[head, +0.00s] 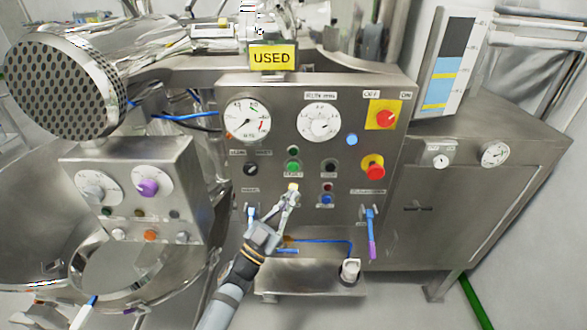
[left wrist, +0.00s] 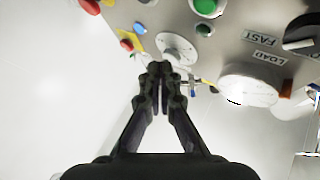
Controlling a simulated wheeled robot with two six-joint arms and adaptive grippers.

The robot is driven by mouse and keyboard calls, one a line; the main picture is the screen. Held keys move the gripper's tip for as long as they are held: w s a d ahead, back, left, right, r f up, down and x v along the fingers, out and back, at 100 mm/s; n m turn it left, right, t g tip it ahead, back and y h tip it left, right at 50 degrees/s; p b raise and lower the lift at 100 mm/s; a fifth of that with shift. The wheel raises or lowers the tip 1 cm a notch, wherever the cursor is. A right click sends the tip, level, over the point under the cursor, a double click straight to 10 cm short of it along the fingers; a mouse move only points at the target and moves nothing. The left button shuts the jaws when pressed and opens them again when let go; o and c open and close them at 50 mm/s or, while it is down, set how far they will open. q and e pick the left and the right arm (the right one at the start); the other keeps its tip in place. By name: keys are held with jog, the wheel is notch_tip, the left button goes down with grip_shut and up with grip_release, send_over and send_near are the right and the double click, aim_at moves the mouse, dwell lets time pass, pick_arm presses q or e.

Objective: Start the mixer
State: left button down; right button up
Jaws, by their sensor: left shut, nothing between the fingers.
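The mixer's steel control panel (head: 228,208) faces me in the head view. In the left wrist view the shut fingertips (left wrist: 160,69) point at the panel, overlapping a white round dial (left wrist: 178,48). A large green button (left wrist: 207,8) shows at the top edge there. My right gripper is not in view.
A red knob on yellow (head: 373,167) and a red switch on a yellow plate (head: 384,115) are on the panel's right. Two gauges (head: 247,119) (head: 319,122) are above. A yellow USED sign (head: 271,57) stands on top. A dial box (head: 185,160) is at left.

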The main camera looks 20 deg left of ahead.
aim_at(293, 167)
pick_arm(q)
jog(key=shift+w+a+b, duration=0.35)
jog(key=shift+w+a, duration=0.05)
jog(key=shift+w, duration=0.95)
jog(key=shift+w+a+b, duration=0.35)
jog(key=shift+w, duration=0.95)
jog(key=shift+w+a+b, duration=0.35)
jog(key=shift+w+a, duration=0.05)
jog(key=shift+w, duration=0.95)
jog(key=shift+w+a, duration=0.1)
jog(key=shift+w, duration=0.3)
